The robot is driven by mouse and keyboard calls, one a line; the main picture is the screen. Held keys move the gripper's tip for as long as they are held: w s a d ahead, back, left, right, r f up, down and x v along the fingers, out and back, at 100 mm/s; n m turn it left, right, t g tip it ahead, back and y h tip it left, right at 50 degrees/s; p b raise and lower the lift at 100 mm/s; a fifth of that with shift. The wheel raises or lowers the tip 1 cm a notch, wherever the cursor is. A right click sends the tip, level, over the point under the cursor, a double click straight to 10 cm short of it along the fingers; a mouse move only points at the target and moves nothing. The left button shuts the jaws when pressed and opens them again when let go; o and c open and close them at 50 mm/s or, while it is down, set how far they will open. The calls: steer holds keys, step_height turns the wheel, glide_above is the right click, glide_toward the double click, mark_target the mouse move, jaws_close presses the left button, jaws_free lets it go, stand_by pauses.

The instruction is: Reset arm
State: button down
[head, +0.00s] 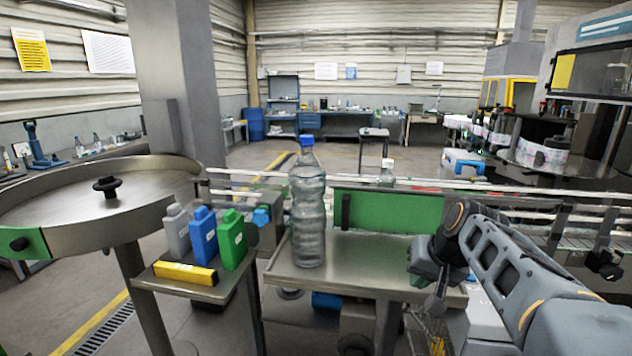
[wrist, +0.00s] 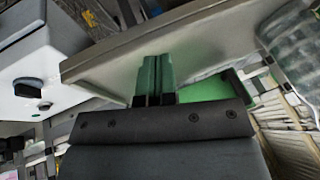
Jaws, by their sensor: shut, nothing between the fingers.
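My gripper (head: 436,302) is at the right end of the steel table (head: 350,264) in the head view, pointing downward, with my arm coming in from the lower right. In the wrist view, my gripper (wrist: 156,62) shows its two green fingers pressed together with nothing between them. The table's edge (wrist: 110,66) lies behind the fingers in that view; whether they touch it I cannot tell.
A clear bottle with a blue cap (head: 307,205) stands upright on the table, left of my gripper. Grey, blue (head: 203,237) and green (head: 232,240) containers and a yellow box (head: 185,273) sit on a side stand. A conveyor runs behind.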

steer(key=s+a+f+n+g+h, duration=0.1)
steer(key=s+a+f, duration=0.3)
steer(key=s+f, duration=0.7)
steer(key=s+n+h, duration=0.1)
steer(key=s, duration=0.2)
steer(key=shift+n+h, duration=0.3)
steer(key=shift+f, duration=0.1)
